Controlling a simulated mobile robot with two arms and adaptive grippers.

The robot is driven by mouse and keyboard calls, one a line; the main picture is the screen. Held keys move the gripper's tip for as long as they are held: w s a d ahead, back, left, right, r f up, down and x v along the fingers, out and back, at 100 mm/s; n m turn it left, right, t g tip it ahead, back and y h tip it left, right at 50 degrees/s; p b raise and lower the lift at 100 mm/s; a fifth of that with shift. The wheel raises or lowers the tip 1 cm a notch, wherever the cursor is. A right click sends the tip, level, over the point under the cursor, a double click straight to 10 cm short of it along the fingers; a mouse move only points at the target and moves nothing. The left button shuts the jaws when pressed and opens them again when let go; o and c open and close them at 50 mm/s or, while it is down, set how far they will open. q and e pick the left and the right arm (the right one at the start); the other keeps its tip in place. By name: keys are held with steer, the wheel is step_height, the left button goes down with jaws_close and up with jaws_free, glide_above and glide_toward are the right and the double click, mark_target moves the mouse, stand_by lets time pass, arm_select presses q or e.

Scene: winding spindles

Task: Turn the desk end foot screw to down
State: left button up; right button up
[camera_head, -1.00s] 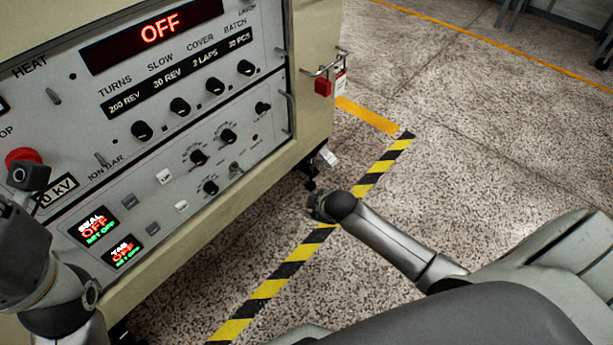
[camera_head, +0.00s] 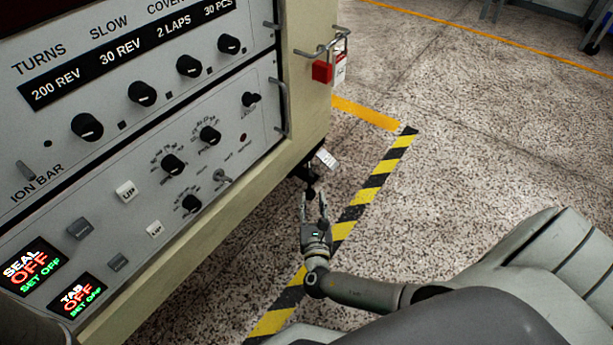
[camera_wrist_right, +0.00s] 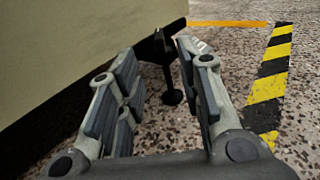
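The foot screw (camera_head: 310,190) is a dark part under the near right corner of the machine cabinet, beside a light tag (camera_head: 327,159). In the right wrist view the foot screw (camera_wrist_right: 171,80) is a black stem with a round lower end, seen between and beyond my fingers. My right gripper (camera_head: 314,205) is low by that corner, pointing at the screw. Its fingers (camera_wrist_right: 160,65) are apart with nothing seen gripped between them. I cannot tell whether a fingertip touches the screw. My left gripper is out of the picture.
The cabinet (camera_head: 255,175) with its knob panel fills the left. A red padlock (camera_head: 322,71) hangs from a bracket on its edge. Yellow-black floor tape (camera_head: 372,188) runs past the corner.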

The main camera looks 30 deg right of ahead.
mark_target(310, 177)
steer(key=b+x, duration=0.5)
steer(key=x, duration=0.4)
steer(key=shift+w+d, duration=0.2)
steer(key=shift+w, duration=0.15)
steer(key=shift+w+d, duration=0.25)
steer(key=shift+w, duration=0.2)
steer(key=shift+r, duration=0.1)
jaws_close()
